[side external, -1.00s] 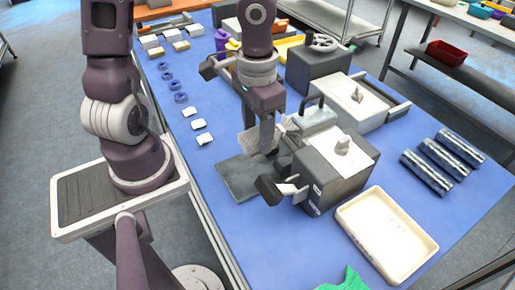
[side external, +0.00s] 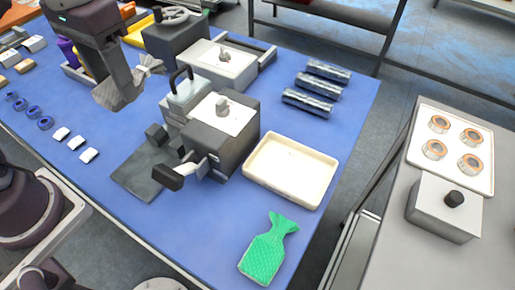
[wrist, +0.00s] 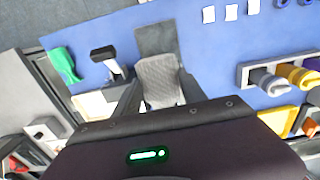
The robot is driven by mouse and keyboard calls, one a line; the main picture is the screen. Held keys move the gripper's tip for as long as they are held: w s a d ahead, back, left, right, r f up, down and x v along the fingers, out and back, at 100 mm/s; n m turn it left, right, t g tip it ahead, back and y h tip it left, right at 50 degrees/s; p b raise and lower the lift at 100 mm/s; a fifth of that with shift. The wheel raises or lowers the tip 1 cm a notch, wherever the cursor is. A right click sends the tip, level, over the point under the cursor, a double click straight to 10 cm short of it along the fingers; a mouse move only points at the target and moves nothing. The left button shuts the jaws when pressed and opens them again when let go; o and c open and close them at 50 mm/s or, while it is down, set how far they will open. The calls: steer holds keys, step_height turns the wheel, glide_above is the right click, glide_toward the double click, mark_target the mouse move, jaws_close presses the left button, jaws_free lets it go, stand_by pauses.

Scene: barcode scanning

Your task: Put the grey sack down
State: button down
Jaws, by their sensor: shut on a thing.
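My gripper (wrist: 160,92) is shut on the grey sack (wrist: 158,76), which shows between the two fingers in the wrist view. In the side view the pale ruffled end of the sack (side external: 150,65) sticks out beside my gripper (side external: 120,90), and the finger hides part of it. The sack is held up in the air, apart from the table. A dark grey mat (side external: 137,180) lies bare on the blue table, and it also shows beyond the sack in the wrist view (wrist: 155,38).
A grey box machine (side external: 225,140) with a black-ended arm (side external: 168,177) stands beside the mat. An empty cream tray (side external: 290,170) and a green sack (side external: 262,257) lie to the right. Several dark rolls (side external: 312,87) lie at the back. Small white blocks (side external: 76,142) lie left.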

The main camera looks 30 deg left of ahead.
steer(key=shift+m, duration=0.3)
steer(key=r, duration=0.5)
steer(key=shift+w+d+r, duration=0.25)
steer(key=shift+w, duration=0.05)
steer(key=w+d+r+m, duration=0.3)
steer(key=w+r+m, duration=0.1)
steer(key=w+m, duration=0.1)
steer(key=m, duration=1.2)
glide_above(278, 165)
step_height(278, 165, down, 5)
step_height(278, 165, down, 23)
steer(key=shift+f, duration=0.1)
steer(key=shift+f, duration=0.1)
steer(key=c, duration=0.7)
jaws_free()
steer(key=shift+o, duration=0.2)
